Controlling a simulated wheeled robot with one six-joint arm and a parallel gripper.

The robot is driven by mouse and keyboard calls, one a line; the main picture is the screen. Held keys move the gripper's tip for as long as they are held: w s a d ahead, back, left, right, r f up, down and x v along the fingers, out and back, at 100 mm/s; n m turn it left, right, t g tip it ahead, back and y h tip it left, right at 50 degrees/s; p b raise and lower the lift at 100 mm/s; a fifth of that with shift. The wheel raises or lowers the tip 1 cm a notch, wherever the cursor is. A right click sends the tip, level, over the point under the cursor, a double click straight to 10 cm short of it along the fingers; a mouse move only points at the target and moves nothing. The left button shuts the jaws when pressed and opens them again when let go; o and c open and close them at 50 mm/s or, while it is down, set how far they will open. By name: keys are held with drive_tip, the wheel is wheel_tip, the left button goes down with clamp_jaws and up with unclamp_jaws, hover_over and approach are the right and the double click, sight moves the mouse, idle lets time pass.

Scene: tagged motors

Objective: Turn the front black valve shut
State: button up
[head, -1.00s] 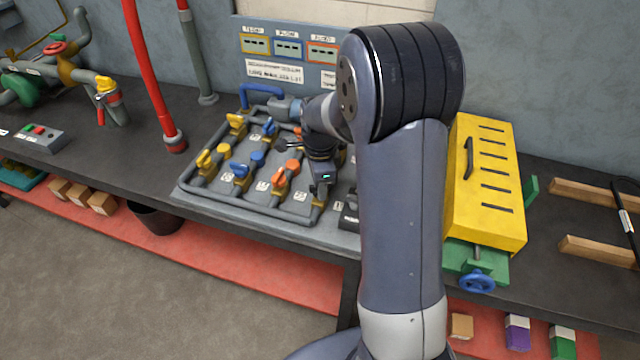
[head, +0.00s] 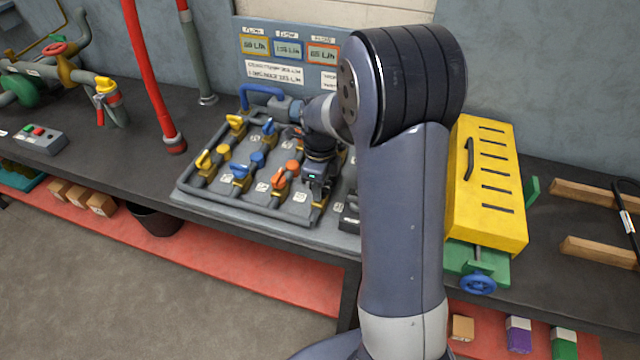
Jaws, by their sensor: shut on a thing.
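The valve board (head: 245,212) lies on the bench with rows of valves on grey pipes. My gripper (head: 318,193) is down at the right column of the board, at its front row. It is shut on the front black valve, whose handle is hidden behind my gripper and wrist. A bit of a yellow valve body (head: 319,203) shows just below the gripper. The back of the right column is also covered by my arm.
Front yellow (head: 205,160), blue (head: 240,170) and orange (head: 279,177) handles stand to the left. Wall displays (head: 287,48) show L/m readings, digits hard to read. A yellow slotted box (head: 487,190) stands right of my arm. A red pipe (head: 150,80) rises at left.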

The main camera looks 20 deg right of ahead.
idle(0.3)
drive_tip(key=o, duration=1)
wheel_tip(320, 180, up, 11)
drive_tip(key=shift+f, duration=0.15)
wheel_tip(320, 180, down, 11)
drive_tip(key=shift+r, duration=0.1)
idle(0.5)
drive_tip(key=shift+r, duration=0.1)
